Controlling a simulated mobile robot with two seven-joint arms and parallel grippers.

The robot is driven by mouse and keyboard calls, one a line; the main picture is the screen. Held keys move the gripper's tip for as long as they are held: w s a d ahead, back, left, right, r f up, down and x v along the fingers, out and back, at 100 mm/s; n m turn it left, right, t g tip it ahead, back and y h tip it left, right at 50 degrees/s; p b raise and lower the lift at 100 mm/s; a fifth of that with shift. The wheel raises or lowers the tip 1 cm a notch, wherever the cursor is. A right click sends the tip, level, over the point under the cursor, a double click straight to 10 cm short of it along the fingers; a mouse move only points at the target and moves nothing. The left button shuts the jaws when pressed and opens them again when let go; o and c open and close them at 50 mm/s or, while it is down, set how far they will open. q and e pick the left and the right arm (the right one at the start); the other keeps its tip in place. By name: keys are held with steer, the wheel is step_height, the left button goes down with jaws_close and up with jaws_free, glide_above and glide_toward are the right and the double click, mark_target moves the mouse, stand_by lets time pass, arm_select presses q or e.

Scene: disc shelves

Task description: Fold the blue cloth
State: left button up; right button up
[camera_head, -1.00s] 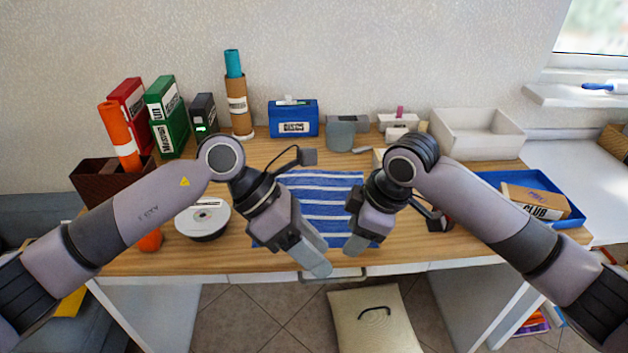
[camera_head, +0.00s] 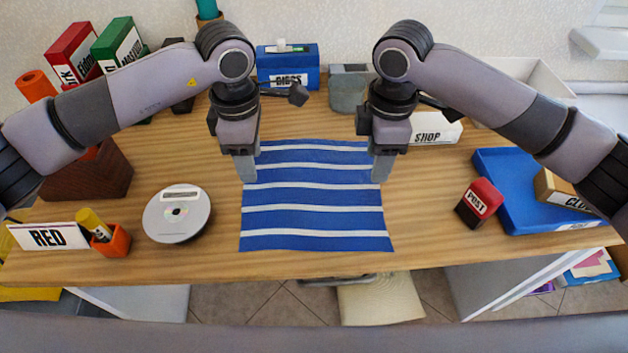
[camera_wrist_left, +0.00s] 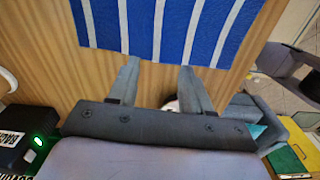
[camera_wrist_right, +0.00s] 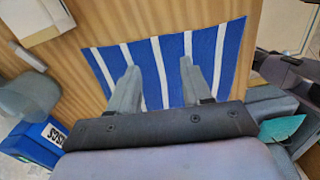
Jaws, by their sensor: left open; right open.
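The blue cloth (camera_head: 314,217) with white stripes lies flat and spread out on the wooden table in the head view. My left gripper (camera_head: 247,180) is above the cloth's left edge, pointing down. My right gripper (camera_head: 380,180) is above the cloth's right edge, also pointing down. In the left wrist view the open, empty fingers (camera_wrist_left: 158,72) reach to the edge of the cloth (camera_wrist_left: 168,28). In the right wrist view the open fingers (camera_wrist_right: 160,75) overlap the cloth (camera_wrist_right: 172,58), with nothing between them. I cannot tell whether any fingertip touches the cloth.
A disc spindle (camera_head: 177,214) stands left of the cloth, near an orange cup (camera_head: 112,241) and a RED sign (camera_head: 48,237). A blue box (camera_head: 288,68) stands behind. Table around the cloth is clear.

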mark_target(257, 189)
arm_select(q)
steer(key=shift+f, duration=3)
arm_select(e)
steer(key=shift+f, duration=3.05)
arm_select(q)
steer(key=shift+f, duration=0.15)
arm_select(e)
steer(key=shift+f, duration=0.15)
arm_select(q)
jaws_close()
arm_select(e)
jaws_close()
arm_select(q)
steer(key=shift+r, duration=0.2)
arm_select(e)
steer(key=shift+r, duration=0.2)
